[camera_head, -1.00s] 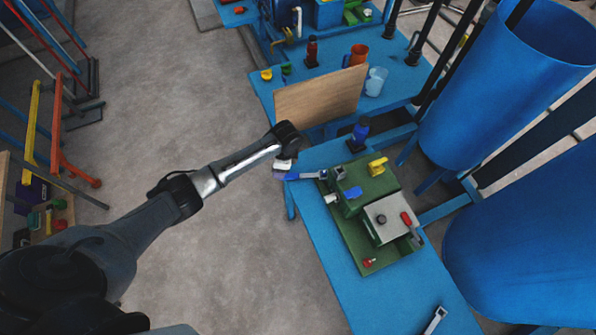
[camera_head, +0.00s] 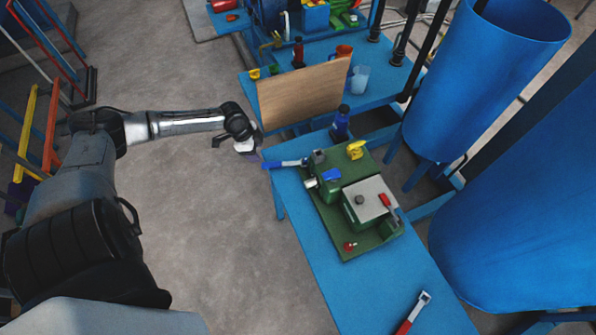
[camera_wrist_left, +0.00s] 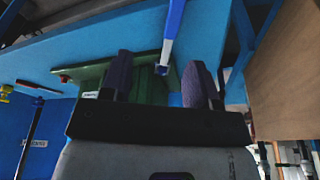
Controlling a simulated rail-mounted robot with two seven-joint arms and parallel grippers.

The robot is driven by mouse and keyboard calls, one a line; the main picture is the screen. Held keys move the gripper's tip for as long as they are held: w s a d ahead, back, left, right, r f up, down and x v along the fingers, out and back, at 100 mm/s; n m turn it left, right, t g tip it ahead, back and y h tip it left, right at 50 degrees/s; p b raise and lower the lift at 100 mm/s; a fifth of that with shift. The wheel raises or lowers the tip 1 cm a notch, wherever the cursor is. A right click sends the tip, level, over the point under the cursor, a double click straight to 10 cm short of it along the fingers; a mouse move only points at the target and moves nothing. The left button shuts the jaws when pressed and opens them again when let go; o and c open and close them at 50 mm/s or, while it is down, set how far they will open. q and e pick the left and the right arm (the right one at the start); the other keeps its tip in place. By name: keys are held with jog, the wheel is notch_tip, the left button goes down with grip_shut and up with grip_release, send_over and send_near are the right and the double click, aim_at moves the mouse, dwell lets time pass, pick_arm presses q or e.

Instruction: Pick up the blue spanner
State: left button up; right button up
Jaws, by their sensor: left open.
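The blue spanner (camera_head: 285,164) has a blue handle and a silver shaft. It lies at the left edge of the blue table, its silver end by the green machine (camera_head: 345,225). In the left wrist view the spanner (camera_wrist_left: 172,30) shows beyond the fingers, its silver end seen between them. My left gripper (camera_head: 250,154) is beside the handle's left end, off the table edge. Its two dark fingers (camera_wrist_left: 159,58) are apart with nothing held. Whether they touch the spanner cannot be told. My right gripper is out of view.
A wooden board (camera_head: 303,95) stands upright just behind the spanner. A dark blue bottle (camera_head: 341,123) is close by on the right. A red-handled spanner (camera_head: 412,312) lies near the table's front. Large blue tanks (camera_head: 485,80) stand on the right. Open floor lies left of the table.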

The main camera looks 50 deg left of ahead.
pick_arm(q)
jog(key=w, duration=0.1)
jog(key=t+b, duration=0.2)
send_over(278, 164)
jog(key=s+a, duration=0.1)
jog(key=s, duration=0.1)
notch_tip(278, 164, down, 6)
jog(key=shift+s, duration=0.1)
jog(key=shift+x, duration=0.95)
jog(key=b+x, duration=0.1)
jog(key=x, duration=0.3)
jog(key=shift+b, duration=0.3)
jog(key=shift+f, duration=0.3)
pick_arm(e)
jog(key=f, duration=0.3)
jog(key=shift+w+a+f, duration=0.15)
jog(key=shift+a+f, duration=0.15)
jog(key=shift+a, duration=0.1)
pick_arm(q)
jog(key=shift+c, duration=0.4)
